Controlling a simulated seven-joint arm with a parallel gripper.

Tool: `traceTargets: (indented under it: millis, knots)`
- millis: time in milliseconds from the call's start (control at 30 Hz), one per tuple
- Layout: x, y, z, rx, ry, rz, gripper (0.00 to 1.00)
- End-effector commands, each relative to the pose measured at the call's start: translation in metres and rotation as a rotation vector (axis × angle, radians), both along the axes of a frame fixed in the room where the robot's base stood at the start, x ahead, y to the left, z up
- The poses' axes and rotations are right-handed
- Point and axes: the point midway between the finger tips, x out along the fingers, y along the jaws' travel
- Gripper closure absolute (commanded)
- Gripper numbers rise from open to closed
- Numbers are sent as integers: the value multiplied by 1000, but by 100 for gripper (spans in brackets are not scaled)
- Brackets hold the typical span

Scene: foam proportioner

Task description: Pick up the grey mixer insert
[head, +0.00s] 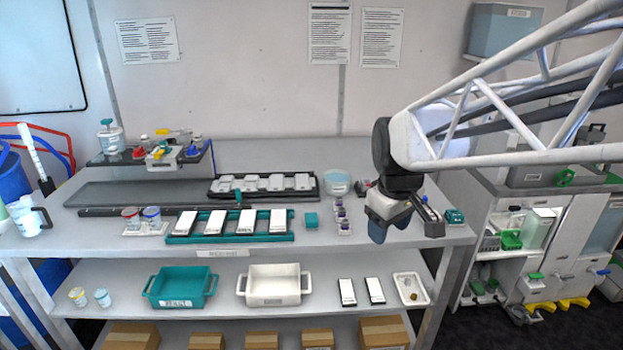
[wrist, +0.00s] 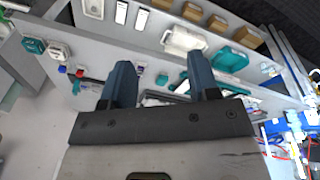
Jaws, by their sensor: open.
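My gripper (head: 408,226) hangs at the right front edge of the bench top, with its blue-grey fingers apart and nothing between them. In the wrist view my gripper (wrist: 160,70) also shows both fingers spread and empty, with the bench and shelf beyond. I cannot pick out the grey mixer insert for certain at this size. Several small dark and pale parts (head: 342,217) stand in a row on the bench, left of my gripper. A small white tray (head: 410,289) on the lower shelf holds a small yellowish item.
The grey bench top (head: 335,243) bears a teal rack (head: 180,239) with white blocks, a black tray (head: 216,194) and a pump-like unit (head: 165,153) at back left. A teal bin (head: 180,287) and a white bin (head: 273,285) stand on the lower shelf. Air around my gripper looks clear.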

Motion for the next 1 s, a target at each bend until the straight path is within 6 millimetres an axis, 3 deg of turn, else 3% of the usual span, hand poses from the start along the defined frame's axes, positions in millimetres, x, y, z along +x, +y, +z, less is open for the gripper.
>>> traceTargets:
  millis: [467,1000]
  knots:
    - [127,6,-28,-44,61,388,45]
    - [260,15,-97,-68,119,830,45]
